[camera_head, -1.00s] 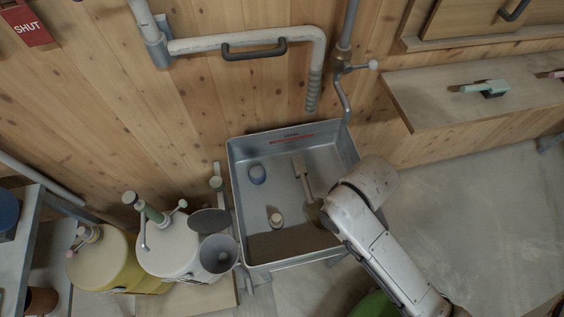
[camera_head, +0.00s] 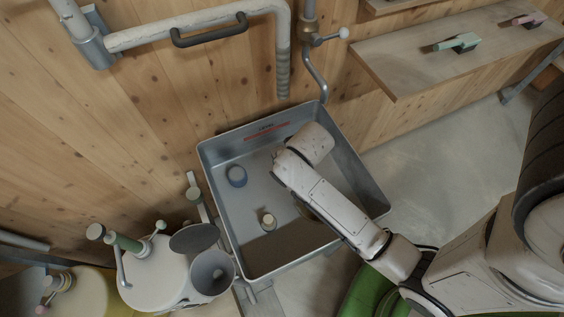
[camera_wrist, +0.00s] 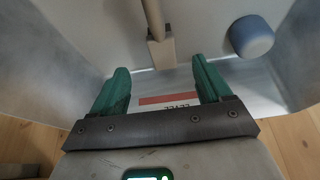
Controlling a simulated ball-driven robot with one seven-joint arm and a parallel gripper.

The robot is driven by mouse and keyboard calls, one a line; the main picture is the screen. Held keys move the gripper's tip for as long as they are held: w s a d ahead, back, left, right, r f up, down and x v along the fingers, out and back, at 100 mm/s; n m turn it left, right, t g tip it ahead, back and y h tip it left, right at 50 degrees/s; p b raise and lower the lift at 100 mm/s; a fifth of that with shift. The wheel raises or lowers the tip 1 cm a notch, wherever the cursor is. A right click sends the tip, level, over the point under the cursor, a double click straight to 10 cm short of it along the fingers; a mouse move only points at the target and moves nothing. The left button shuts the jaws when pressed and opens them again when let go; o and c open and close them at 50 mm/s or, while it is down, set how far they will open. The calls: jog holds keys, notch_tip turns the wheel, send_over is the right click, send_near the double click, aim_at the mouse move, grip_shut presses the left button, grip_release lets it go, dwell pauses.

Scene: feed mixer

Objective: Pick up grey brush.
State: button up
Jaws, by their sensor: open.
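A long tool with a brown stick and a grey-beige block (camera_wrist: 163,50) at its end lies in the metal tub (camera_head: 225,215); I take it for the grey brush, but cannot be sure. In the wrist view the block is just beyond and between the green fingertips of my gripper (camera_wrist: 160,66). My gripper is open, with nothing between its fingers. In the head view my arm hides the tool and my gripper's fingers.
A blue-grey round object (camera_head: 236,176) and a small pale-topped container (camera_head: 268,221) are in the tub. A pipe (camera_head: 313,65) hangs near its back rim. A shelf (camera_head: 430,65) holds green and pink tools. White-topped drums (camera_head: 155,275) stand at left.

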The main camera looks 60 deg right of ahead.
jog(key=shift+x, duration=5.1)
jog(key=shift+w+a, duration=0.1)
jog(key=c, duration=1.1)
jog(key=shift+c, duration=0.2)
jog(key=shift+r, duration=0.1)
jog(key=shift+r, duration=0.25)
notch_tip(320, 180, up, 2)
jog(key=shift+r, duration=0.1)
jog(key=s+a+r, duration=0.4)
jog(key=s+r, duration=0.6)
jog(key=s, duration=0.3)
jog(key=shift+a, duration=0.2)
